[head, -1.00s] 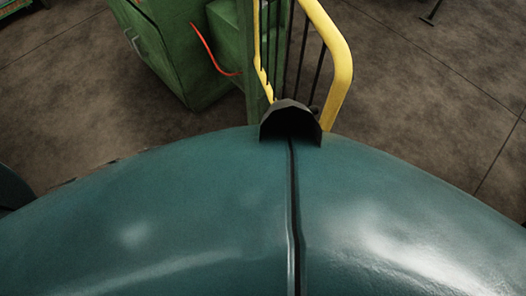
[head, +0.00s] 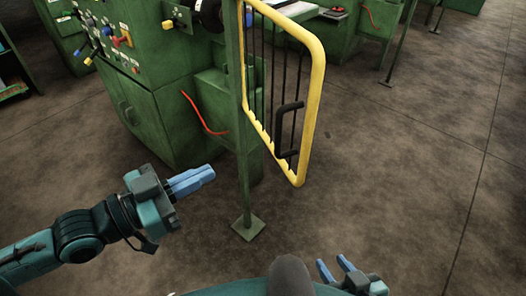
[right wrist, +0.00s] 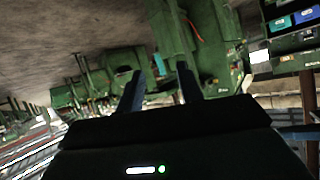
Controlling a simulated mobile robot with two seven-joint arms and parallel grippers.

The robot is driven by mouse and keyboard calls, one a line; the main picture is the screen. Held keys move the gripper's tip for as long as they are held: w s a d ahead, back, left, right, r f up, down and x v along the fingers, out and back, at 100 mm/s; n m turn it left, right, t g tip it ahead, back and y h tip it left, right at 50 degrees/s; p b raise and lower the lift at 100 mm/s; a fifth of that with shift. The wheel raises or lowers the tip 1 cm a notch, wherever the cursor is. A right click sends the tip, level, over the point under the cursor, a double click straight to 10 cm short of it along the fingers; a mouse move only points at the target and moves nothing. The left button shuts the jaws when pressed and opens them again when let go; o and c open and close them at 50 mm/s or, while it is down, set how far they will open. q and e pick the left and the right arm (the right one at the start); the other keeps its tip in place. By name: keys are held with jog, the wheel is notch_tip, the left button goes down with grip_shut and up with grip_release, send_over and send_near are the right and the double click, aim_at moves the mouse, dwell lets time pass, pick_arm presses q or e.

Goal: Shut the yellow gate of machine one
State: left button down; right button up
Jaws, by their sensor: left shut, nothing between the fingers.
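The yellow gate (head: 317,90) is a rounded frame with dark vertical bars and a black handle (head: 281,130). It hangs on a green post (head: 242,120) and stands swung out from the green machine (head: 165,95) on the left. My left gripper (head: 212,174) is shut and empty, left of the post and below the gate, apart from both. My right gripper (head: 334,266) is low in the head view, below the gate and clear of it. In the right wrist view its two fingers (right wrist: 160,88) are spread with nothing between them.
The post's square foot (head: 248,230) stands on the brown floor. A red cable (head: 203,115) hangs on the machine's side. Knobs and buttons (head: 110,42) cover its panel. More green machines stand behind. The floor to the right (head: 420,170) is clear.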

aim_at(276, 140)
pick_arm(q)
jog(key=shift+p+x, duration=0.8)
jog(key=shift+x, duration=5.7)
jog(key=shift+r, duration=0.1)
